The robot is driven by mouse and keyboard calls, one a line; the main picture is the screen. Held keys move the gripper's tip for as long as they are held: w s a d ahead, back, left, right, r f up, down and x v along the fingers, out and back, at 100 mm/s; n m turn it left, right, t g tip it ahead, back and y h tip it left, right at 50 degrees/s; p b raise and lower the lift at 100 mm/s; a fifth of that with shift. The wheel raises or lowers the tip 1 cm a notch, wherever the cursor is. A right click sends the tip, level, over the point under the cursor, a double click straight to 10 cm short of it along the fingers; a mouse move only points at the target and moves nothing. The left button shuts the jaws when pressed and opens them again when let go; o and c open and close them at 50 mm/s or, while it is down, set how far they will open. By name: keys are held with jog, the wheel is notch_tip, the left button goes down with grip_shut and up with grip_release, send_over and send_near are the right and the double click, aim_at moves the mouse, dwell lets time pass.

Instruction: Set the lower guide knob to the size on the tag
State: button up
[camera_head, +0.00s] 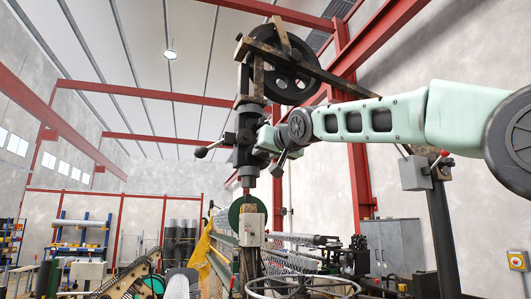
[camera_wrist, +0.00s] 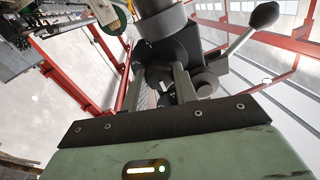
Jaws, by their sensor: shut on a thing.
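My gripper (camera_head: 257,138) comes in from the right and is at the dark upright machine head (camera_head: 243,160). In the wrist view, the fingers (camera_wrist: 166,84) are shut on a dark round part, which looks like a knob (camera_wrist: 172,54), on the side of that head. The fingers and gripper body hide much of the knob in both views, and its setting cannot be read. I cannot tell for certain that it is the lower guide knob. No readable size tag shows in either view.
A lever with a dark ball end (camera_head: 201,152) sticks out left of the head; a lever also shows in the wrist view (camera_wrist: 263,16). A large black wheel (camera_head: 288,75) stands above. A handwheel (camera_head: 300,287) and wire mesh (camera_head: 285,262) lie below. A grey box (camera_head: 415,172) stands right.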

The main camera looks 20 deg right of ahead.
jog(key=shift+m+b, duration=0.35)
jog(key=shift+m, duration=0.05)
jog(key=m+b, duration=0.2)
jog(key=m, duration=0.1)
jog(key=shift+f+m+b, duration=0.15)
jog(key=shift+m+b, duration=0.15)
jog(key=m+b, duration=0.1)
jog(key=m, duration=0.3)
jog(key=shift+b, duration=0.4)
jog(key=shift+m+b, duration=0.45)
jog(key=shift+m, duration=1.25)
jog(key=o, duration=1)
